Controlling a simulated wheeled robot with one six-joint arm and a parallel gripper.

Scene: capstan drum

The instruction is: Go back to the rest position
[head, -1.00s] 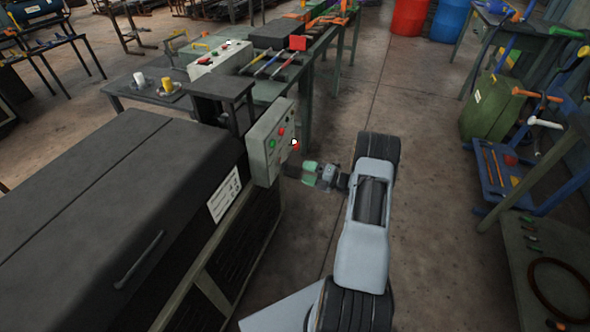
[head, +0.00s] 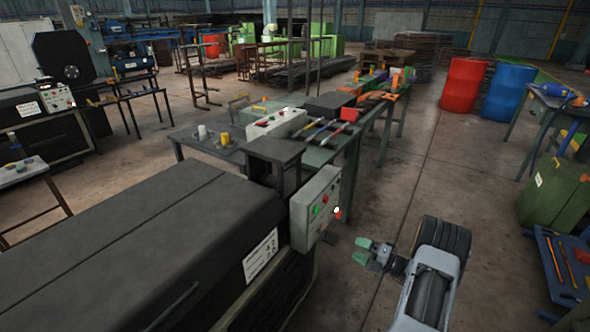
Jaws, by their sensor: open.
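My gripper (head: 364,251) shows at the lower middle of the head view, at the end of my grey arm. Its two green-tipped fingers are apart and nothing is between them. It is to the right of a grey control box (head: 315,208) and clear of it in the picture. The box carries green and red buttons on its face and a small white knob on its right side. The lower part of my arm runs out of the bottom of the picture.
A dark machine cover (head: 130,245) fills the lower left. A workbench (head: 345,135) with tools stands behind the box. Red (head: 464,84) and blue (head: 507,92) barrels stand at the back right. A green cabinet (head: 553,192) is at the right. Floor between is open.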

